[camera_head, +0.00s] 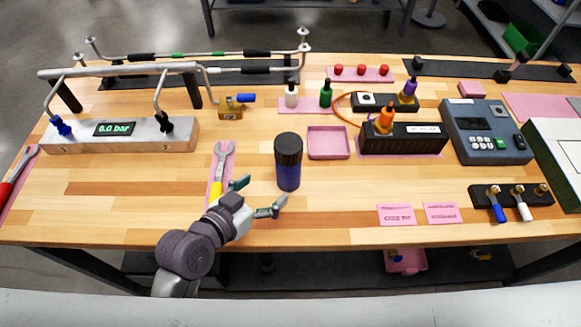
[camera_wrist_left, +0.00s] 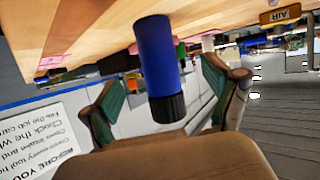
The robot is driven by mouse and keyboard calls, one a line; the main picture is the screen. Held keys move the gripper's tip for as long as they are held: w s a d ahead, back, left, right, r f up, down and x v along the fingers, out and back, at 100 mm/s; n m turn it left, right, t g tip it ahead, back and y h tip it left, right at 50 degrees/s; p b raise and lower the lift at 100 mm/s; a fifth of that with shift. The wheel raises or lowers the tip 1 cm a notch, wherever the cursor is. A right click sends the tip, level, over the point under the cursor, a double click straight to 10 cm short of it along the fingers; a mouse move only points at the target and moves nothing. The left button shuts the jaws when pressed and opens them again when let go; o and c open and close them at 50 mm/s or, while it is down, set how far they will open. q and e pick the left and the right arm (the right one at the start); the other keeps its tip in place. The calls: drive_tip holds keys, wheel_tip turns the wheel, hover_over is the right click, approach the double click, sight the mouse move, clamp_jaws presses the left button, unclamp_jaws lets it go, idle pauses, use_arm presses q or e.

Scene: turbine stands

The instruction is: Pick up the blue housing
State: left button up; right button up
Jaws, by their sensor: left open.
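The blue housing (camera_head: 288,178) is an upright dark blue cylinder with a black ribbed cap, standing near the middle of the table. My left gripper (camera_head: 259,196) is in front of it and to its left, with its two fingers spread apart. In the left wrist view, which is upside down, the housing (camera_wrist_left: 158,55) hangs from the table with its cap down, beyond and between the open fingers of my left gripper (camera_wrist_left: 166,88). Nothing is held. My right gripper is not in view.
A wrench (camera_head: 222,165) lies close behind my left gripper. An empty pink tray (camera_head: 328,143) stands behind and right of the housing. A black block with an orange-topped part (camera_head: 402,137) is farther right. The table's front middle is clear, with two pink cards (camera_head: 397,215) to the right.

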sight(282, 178)
use_arm(q)
drive_tip(key=x, duration=0.4)
drive_tip(key=shift+d, duration=0.1)
drive_tip(key=shift+w+d, duration=0.15)
drive_tip(key=shift+w, duration=0.05)
drive_tip(key=p+x, duration=0.1)
drive_tip(key=x, duration=0.3)
drive_tip(key=shift+s+d+f+p, duration=0.1)
drive_tip(key=shift+d+p, duration=0.15)
drive_tip(key=shift+p, duration=0.15)
drive_tip(key=shift+w+d+f, duration=0.2)
drive_tip(key=shift+w+f, duration=0.05)
drive_tip(key=shift+w, duration=0.1)
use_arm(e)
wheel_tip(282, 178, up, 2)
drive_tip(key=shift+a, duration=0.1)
use_arm(q)
drive_tip(key=shift+s, duration=0.1)
